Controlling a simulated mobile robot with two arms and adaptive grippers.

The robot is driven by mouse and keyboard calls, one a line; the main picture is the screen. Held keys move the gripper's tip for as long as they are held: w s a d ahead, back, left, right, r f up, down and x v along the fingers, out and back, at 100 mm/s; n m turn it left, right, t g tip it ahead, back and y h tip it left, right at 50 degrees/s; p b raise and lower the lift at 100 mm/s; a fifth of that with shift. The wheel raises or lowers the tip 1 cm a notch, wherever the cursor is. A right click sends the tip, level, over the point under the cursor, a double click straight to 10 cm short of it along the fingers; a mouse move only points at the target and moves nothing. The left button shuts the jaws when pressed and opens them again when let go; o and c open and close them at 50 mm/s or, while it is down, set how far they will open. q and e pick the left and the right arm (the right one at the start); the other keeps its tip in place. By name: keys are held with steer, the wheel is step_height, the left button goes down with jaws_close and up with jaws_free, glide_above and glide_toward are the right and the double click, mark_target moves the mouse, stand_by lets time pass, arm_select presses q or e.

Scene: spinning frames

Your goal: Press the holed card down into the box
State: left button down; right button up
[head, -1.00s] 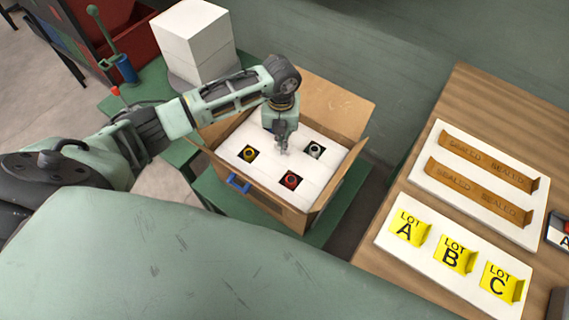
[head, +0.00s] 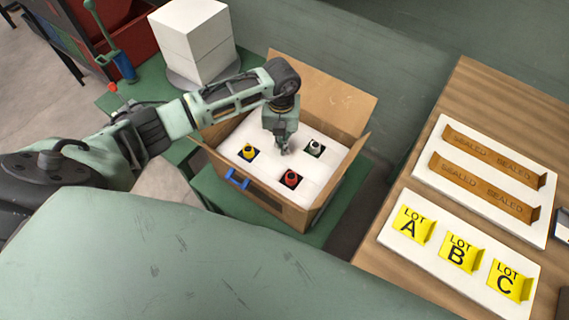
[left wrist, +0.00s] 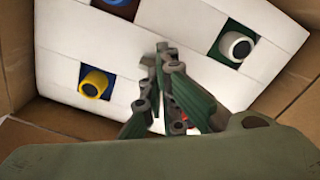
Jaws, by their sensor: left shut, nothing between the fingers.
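The holed card (head: 265,172) is white and lies inside the open cardboard box (head: 270,204). Yellow (head: 249,152), grey-white (head: 314,148) and red (head: 291,178) bobbins stand up through its dark square holes. My left gripper (head: 284,150) is shut and empty, pointing down at the card's middle; its tips look on or very near it. In the left wrist view the gripper (left wrist: 160,52) is over the card (left wrist: 125,45), between the yellow bobbin (left wrist: 93,85) and the grey-white one (left wrist: 236,46). The red one is mostly hidden there. Another hole is cut off at the top.
The box flaps stand open; a blue piece (head: 237,179) is on its near wall. White blocks (head: 195,42) stand behind left. A wooden table (head: 470,100) at right holds brown SEALED strips (head: 490,158) and yellow LOT labels (head: 460,253) on white boards.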

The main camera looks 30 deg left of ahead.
arm_select(q)
steer(key=shift+f, duration=0.25)
step_height(320, 180, up, 8)
steer(key=p, duration=0.6)
stand_by(0.4)
